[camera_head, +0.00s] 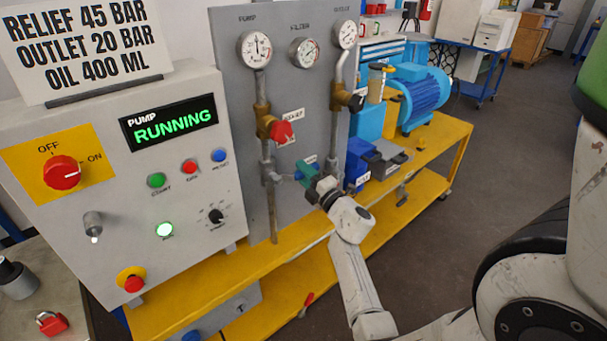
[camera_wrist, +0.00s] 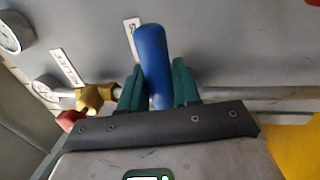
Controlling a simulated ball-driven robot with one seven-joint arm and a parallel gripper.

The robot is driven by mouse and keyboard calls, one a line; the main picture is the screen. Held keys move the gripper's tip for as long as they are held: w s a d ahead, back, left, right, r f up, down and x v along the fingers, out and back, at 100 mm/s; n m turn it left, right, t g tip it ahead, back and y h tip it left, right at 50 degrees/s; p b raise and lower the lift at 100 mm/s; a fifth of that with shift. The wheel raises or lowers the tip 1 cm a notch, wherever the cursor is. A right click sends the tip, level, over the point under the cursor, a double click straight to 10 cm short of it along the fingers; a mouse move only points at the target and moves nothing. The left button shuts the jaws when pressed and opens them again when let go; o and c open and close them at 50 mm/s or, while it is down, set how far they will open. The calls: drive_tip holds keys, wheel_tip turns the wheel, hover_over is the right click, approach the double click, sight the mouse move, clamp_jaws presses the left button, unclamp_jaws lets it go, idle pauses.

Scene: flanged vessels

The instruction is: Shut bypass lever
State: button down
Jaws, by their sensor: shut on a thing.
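A blue lever handle (camera_wrist: 152,55) stands between the two green fingers of my gripper (camera_wrist: 158,85) in the wrist view. The fingers are shut on it, one on each side, and its rounded end sticks out beyond them. A white label, mostly hidden behind the handle, is on the grey panel beside it. In the head view, my gripper (camera_head: 308,170) is at the lower right of the panel, at the pipework. Only a small bit of blue (camera_head: 299,175) shows there; the fingers hide most of the lever, so I cannot tell its angle.
A brass valve with a red handle (camera_head: 280,132) is up and left of my gripper; its brass body (camera_wrist: 95,97) is close by in the wrist view. Gauges (camera_head: 255,49) sit above. The control box (camera_head: 130,190) reads PUMP RUNNING. A yellow bench (camera_head: 290,240) runs below.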

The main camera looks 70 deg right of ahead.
drive_tip(key=shift+w+r, duration=0.1)
drive_tip(key=c, duration=0.9)
unclamp_jaws()
drive_tip(key=shift+a, duration=0.1)
drive_tip(key=shift+s+a+f, duration=0.15)
drive_tip(key=shift+s+f, duration=0.05)
drive_tip(key=shift+s, duration=0.2)
drive_tip(key=b+v, duration=0.1)
drive_tip(key=v, duration=0.9)
drive_tip(key=shift+r, duration=0.1)
